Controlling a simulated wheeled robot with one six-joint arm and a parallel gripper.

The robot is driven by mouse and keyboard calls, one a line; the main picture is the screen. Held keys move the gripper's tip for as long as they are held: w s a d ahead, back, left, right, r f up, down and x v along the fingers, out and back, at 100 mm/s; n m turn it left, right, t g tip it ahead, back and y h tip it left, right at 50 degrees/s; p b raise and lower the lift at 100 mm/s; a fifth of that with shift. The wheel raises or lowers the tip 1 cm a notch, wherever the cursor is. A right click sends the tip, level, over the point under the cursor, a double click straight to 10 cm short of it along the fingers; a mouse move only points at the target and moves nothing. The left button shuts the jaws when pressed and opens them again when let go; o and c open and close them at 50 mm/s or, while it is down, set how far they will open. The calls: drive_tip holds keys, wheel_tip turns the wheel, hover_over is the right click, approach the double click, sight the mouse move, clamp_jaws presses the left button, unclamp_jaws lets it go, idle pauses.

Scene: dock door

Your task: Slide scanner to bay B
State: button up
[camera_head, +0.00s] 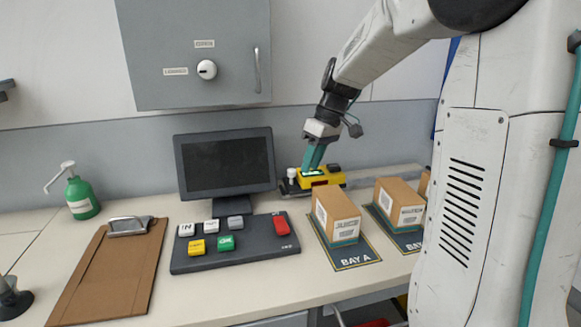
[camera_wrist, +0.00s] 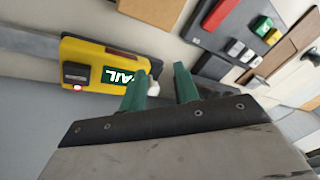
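The yellow scanner (camera_head: 335,178) sits at the back of the bench, behind the box at bay A. In the wrist view the scanner (camera_wrist: 105,65) shows a lit green display ending in "AIL", with its start cut off. A white knob (camera_wrist: 153,89) is at its end, also visible in the head view (camera_head: 292,174). My gripper (camera_wrist: 160,85) has its two green fingers apart, with the knob seen between them, nearer the left finger; contact cannot be told. The bay A mat (camera_head: 355,260) holds a carton (camera_head: 338,212). A second mat (camera_head: 410,244), its label partly hidden by my arm, holds another carton (camera_head: 400,200).
A monitor (camera_head: 225,165) and a button panel (camera_head: 235,255) stand left of the bays. A clipboard (camera_head: 110,270) and a green pump bottle (camera_head: 80,195) are further left. A grey cabinet (camera_head: 195,60) hangs above. A third carton (camera_head: 424,184) is mostly hidden.

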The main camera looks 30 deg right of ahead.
sight(294, 170)
drive_tip(key=w+n, duration=0.1)
drive_tip(key=w+d+r+n+t, duration=0.1)
drive_tip(key=w, duration=0.1)
drive_tip(key=w+r+n, duration=0.1)
drive_tip(key=w, duration=0.1)
drive_tip(key=shift+d+r+n, duration=0.15)
drive_tip(key=shift+r+n, duration=0.05)
drive_tip(key=shift+n, duration=0.2)
drive_tip(key=shift+w+r+n+t, duration=0.1)
drive_tip(key=shift+r+n+t, duration=0.2)
drive_tip(key=shift+n, duration=0.2)
drive_tip(key=shift+f+n, duration=0.15)
drive_tip(key=shift+n, duration=0.15)
drive_tip(key=x, duration=0.7)
drive_tip(key=shift+a+f, duration=0.3)
drive_tip(key=shift+f, duration=0.05)
clamp_jaws()
